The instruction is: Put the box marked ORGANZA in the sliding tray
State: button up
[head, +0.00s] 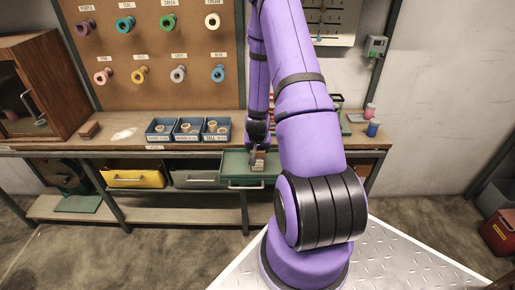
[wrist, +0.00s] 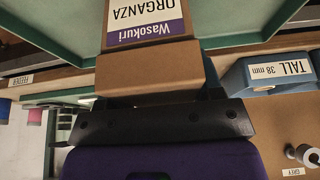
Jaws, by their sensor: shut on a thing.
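The box marked ORGANZA is a brown carton with a white and purple label (wrist: 150,62); it reads upside down in the wrist view. In the head view the box (head: 259,161) is small and partly hidden by my gripper (head: 258,152). My gripper, dark in the wrist view (wrist: 155,98), is shut on the box. The sliding tray is green and pulled out from under the bench (head: 235,168). It also shows around the box in the wrist view (wrist: 232,22). The box is over or within the tray opening; I cannot tell whether it touches the tray floor.
Blue bins with spools (head: 188,130) stand on the bench just behind; one marked TALL shows in the wrist view (wrist: 270,74). A yellow drawer (head: 135,179) and a grey drawer (head: 196,179) are left of the tray. A small brown box (head: 89,129) sits at the bench's left.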

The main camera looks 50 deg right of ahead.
jog(key=o, duration=1)
jog(key=v, duration=1.2)
jog(key=shift+r, duration=0.2)
jog(key=a+r+n+t+y, duration=0.1)
jog(key=a+r+n, duration=0.2)
jog(key=a+r, duration=0.65)
jog(key=a+r+n+t+y, duration=0.1)
jog(key=a+r+n+y, duration=0.1)
jog(key=a+r, duration=0.75)
jog(key=s+a+r+n, duration=0.2)
jog(key=s+a+r, duration=0.2)
jog(key=s+r, duration=0.3)
jog(key=s+a+r+n, duration=0.3)
jog(key=s+a+r, duration=0.1)
jog(key=s+r, duration=0.4)
jog(key=shift+s+a, duration=0.35)
jog(key=shift+s, duration=0.25)
